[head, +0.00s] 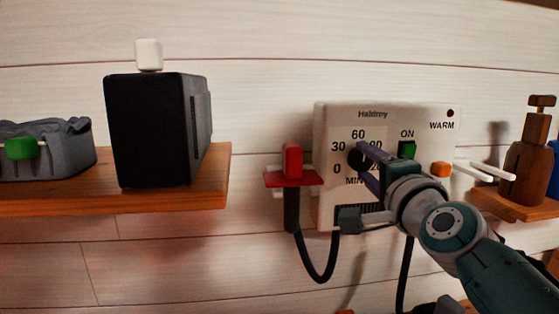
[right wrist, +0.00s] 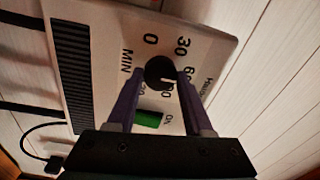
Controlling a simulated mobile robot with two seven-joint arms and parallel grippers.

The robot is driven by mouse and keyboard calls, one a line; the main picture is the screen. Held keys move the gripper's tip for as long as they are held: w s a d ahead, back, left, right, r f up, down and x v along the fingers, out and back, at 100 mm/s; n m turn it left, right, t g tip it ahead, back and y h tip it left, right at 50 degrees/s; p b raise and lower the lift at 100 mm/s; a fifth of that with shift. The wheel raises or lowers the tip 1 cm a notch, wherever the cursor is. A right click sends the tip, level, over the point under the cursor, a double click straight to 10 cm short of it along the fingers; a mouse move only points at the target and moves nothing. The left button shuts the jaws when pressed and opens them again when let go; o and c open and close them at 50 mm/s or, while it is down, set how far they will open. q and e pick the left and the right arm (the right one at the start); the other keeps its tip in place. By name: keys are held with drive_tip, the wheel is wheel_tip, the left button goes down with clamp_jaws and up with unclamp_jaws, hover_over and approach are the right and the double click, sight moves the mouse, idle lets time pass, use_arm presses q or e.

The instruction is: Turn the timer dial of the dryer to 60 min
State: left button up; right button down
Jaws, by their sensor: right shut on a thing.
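The dryer (head: 338,122) is a white wall box with a black timer dial (head: 355,160) on its front. Printed marks 0, 30, 60 and more surround the dial, with MIN below. My right gripper (head: 364,161) reaches in from the lower right, its purple fingers closed on the dial. In the right wrist view, the fingers (right wrist: 160,77) lie on either side of the round black dial (right wrist: 158,68). My left gripper is not in view.
A green ON switch (head: 407,149) and an orange button (head: 440,169) sit right of the dial. A red-topped plug-like piece (head: 292,162) with a black cable hangs at left. A shelf (head: 210,190) holds a black speaker (head: 150,130); a brown bottle (head: 527,165) stands at right.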

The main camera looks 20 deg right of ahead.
drive_tip(key=shift+c, duration=1.5)
unclamp_jaws()
drive_tip(key=v, duration=1)
